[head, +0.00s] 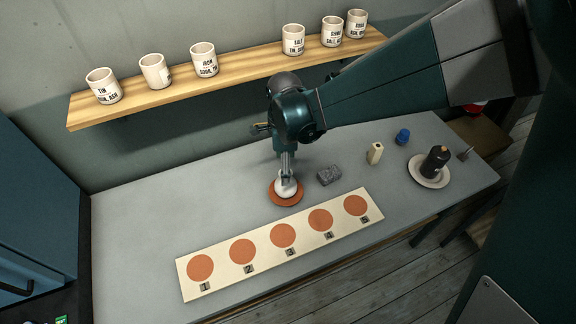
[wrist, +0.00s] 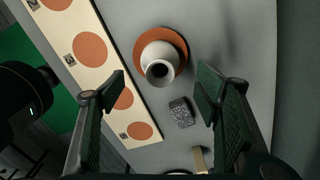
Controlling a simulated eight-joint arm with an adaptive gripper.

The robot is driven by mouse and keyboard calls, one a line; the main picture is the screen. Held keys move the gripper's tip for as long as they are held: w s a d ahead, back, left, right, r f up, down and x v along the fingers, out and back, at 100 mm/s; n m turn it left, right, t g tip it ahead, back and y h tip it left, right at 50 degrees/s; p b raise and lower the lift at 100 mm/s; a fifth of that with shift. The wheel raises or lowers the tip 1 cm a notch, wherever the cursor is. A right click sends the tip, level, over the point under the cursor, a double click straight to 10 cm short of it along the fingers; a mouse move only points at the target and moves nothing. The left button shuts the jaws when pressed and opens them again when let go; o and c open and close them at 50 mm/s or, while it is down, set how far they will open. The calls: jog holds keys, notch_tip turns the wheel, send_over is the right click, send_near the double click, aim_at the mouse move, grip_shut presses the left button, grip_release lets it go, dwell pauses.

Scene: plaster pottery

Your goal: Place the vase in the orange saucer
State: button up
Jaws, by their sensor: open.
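The white vase (head: 287,186) stands upright on the orange saucer (head: 274,198) on the grey table. In the wrist view the vase (wrist: 159,66) shows its dark mouth, with the saucer's rim (wrist: 178,42) around its base. My gripper (head: 286,172) is above the vase in the head view and hides part of it. In the wrist view my gripper (wrist: 160,82) has its two fingers wide apart, one to each side of the vase, with no visible contact.
A board (head: 263,263) with numbered orange circles lies in front of the saucer. A grey speckled block (head: 329,176), a cream block (head: 375,153), a blue object (head: 403,136) and a dark bottle on a white plate (head: 418,181) stand to the right. A shelf (head: 226,80) with several cups is behind.

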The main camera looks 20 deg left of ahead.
jog(key=shift+r, duration=0.85)
dwell(0.3)
jog(key=shift+w+d+r, duration=0.1)
jog(key=shift+d+r, duration=0.15)
jog(key=shift+d, duration=0.1)
jog(key=d+r+n+t, duration=0.15)
jog(key=d+r, duration=0.25)
jog(key=d, duration=0.4)
jog(key=w+d+r+n+t+y, duration=0.1)
jog(key=d+r+n, duration=0.2)
jog(key=d+r, duration=0.3)
jog(key=d+r+n+t, duration=0.1)
jog(key=d+r+n, duration=0.15)
jog(key=d, duration=0.65)
jog(key=s+d+r+n+t, duration=0.2)
jog(key=s+d, duration=0.3)
jog(key=d, duration=0.5)
jog(key=s+d+r+n+t+h, duration=0.1)
jog(key=s+d+r+n, duration=0.2)
jog(key=d, duration=0.8)
jog(key=shift+s+n+t, duration=0.35)
jog(key=shift+s+n, duration=0.45)
jog(key=shift+s, duration=0.25)
